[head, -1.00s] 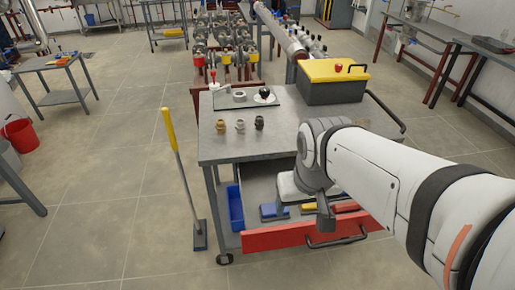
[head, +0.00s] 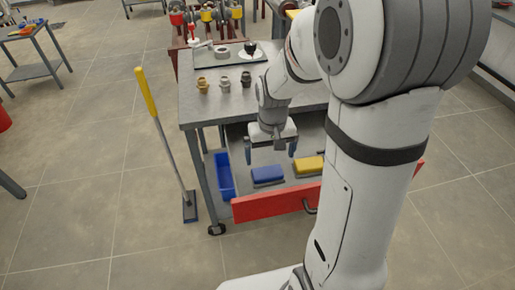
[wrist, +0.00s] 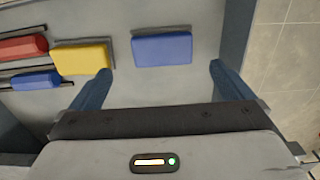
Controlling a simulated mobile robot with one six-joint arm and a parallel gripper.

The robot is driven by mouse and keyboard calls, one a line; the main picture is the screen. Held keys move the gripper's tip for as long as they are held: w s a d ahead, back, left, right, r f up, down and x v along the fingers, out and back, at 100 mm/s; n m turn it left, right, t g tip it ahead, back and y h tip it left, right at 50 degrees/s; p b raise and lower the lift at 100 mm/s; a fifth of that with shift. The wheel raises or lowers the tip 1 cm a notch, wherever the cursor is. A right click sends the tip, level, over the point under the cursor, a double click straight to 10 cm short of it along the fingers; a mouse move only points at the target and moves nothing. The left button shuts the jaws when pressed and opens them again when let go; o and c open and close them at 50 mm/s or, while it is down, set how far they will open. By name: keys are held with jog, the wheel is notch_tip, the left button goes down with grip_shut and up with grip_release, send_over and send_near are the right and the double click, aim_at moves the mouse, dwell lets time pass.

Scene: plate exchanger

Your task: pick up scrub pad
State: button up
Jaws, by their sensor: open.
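A blue block-shaped pad (head: 267,175) lies in the open drawer, and it also shows in the wrist view (wrist: 162,48). A similar yellow pad (head: 308,166) lies to its right in the head view, and to its left in the wrist view (wrist: 82,58). I cannot tell from looks which one is the scrub pad. My gripper (head: 270,150) is open and empty, pointing down above the drawer near the blue pad. In the wrist view the blue pad lies ahead, between the lines of my two fingers (wrist: 160,74).
The drawer has a red front (head: 270,204). Red (wrist: 22,48) and blue (wrist: 36,82) tools lie farther along in the wrist view. The cart top (head: 196,113) overhangs behind. A yellow-handled broom (head: 165,140) stands left.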

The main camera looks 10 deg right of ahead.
aim_at(267, 171)
jog(key=shift+w+f, duration=0.35)
jog(key=shift+f, duration=0.2)
jog(key=shift+w+f, duration=0.3)
jog(key=shift+f, duration=0.25)
notch_tip(267, 171, down, 7)
jog(key=shift+s+a+f+b, duration=0.15)
jog(key=shift+f+b, duration=0.05)
jog(key=shift+b, duration=0.5)
jog(key=shift+c, duration=0.3)
jog(key=c, duration=0.7)
notch_tip(267, 171, up, 10)
jog(key=shift+r+p, duration=0.1)
jog(key=shift+p, duration=0.7)
jog(key=shift+c, duration=0.3)
